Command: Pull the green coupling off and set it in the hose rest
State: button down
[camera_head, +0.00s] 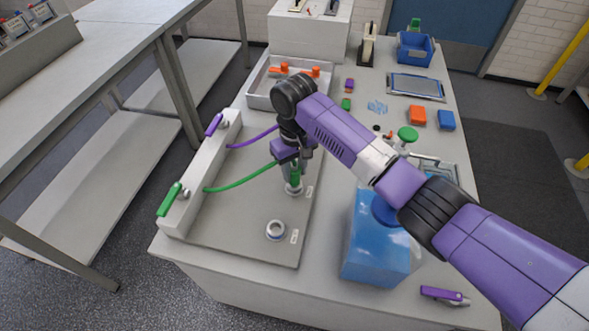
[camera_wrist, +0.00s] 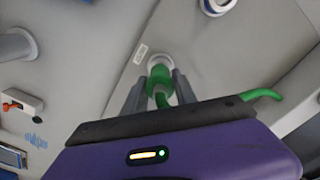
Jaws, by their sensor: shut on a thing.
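The green coupling (camera_head: 295,175) is upright between the fingers of my gripper (camera_head: 293,163), which is shut on it. Its lower end appears at a pale round fitting (camera_head: 293,190) on the grey plate; I cannot tell whether it is seated or just clear. In the wrist view the coupling (camera_wrist: 158,78) shows between the two grey fingers, with the pale fitting (camera_wrist: 161,62) behind it. The green hose (camera_head: 238,182) runs left from my gripper to the long pale block. A second pale ring (camera_head: 275,230) stands nearer the front, empty; I cannot tell whether it is the hose rest.
The long pale block (camera_head: 205,170) at the plate's left carries a green handle (camera_head: 169,199) and a purple handle (camera_head: 214,125). A purple hose (camera_head: 250,138) passes behind my gripper. A blue box (camera_head: 375,250) stands to the right. The plate's front is mostly clear.

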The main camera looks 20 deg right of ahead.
jog(key=shift+f, duration=0.55)
jog(key=c, duration=0.9)
grip_release()
jog(key=shift+o, duration=0.4)
jog(key=o, duration=0.3)
jog(key=shift+r, duration=0.15)
